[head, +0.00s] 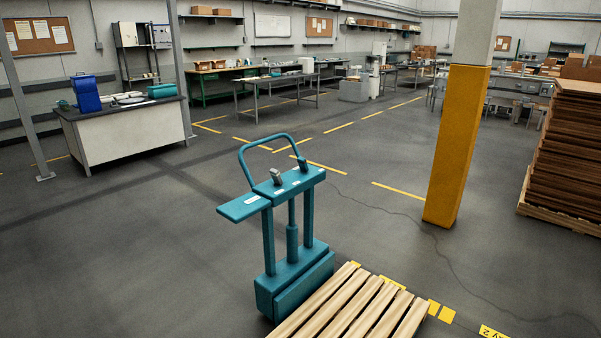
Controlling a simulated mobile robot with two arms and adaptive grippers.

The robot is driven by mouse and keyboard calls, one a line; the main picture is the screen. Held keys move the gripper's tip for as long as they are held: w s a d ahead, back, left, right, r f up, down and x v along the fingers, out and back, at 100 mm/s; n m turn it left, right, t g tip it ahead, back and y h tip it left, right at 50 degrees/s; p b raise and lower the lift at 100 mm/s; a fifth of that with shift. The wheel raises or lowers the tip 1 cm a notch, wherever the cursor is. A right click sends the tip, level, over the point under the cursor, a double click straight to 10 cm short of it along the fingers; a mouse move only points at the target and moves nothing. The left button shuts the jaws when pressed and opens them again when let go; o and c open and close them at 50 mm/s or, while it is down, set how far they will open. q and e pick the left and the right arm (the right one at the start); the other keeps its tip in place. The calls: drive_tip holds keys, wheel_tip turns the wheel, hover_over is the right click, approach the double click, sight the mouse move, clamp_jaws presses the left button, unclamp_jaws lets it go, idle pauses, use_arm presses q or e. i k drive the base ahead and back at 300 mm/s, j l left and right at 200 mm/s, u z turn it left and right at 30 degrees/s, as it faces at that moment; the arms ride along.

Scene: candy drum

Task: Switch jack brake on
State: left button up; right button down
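A teal pallet jack (292,270) stands upright in the lower middle of the head view. It has a looped handle (243,150) at the top and a flat teal shelf (243,208) on its left side. Two small grey levers, one on the left (275,176) and one on the right (302,164), stick up from its top bar. I cannot tell which is the brake or how it is set. Neither of my grippers is in view.
A wooden pallet (355,305) lies right of the jack's base. A yellow-wrapped column (457,145) stands to the right, with stacked brown boards (567,150) beyond. A white workbench (130,135) is at the left. The floor left of the jack is clear.

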sight(302, 162)
drive_tip(key=i+j+u, duration=0.35)
drive_tip(key=i, duration=1.1)
drive_tip(key=i+l+u, duration=0.15)
drive_tip(key=i+u, duration=0.25)
drive_tip(key=i, duration=1.1)
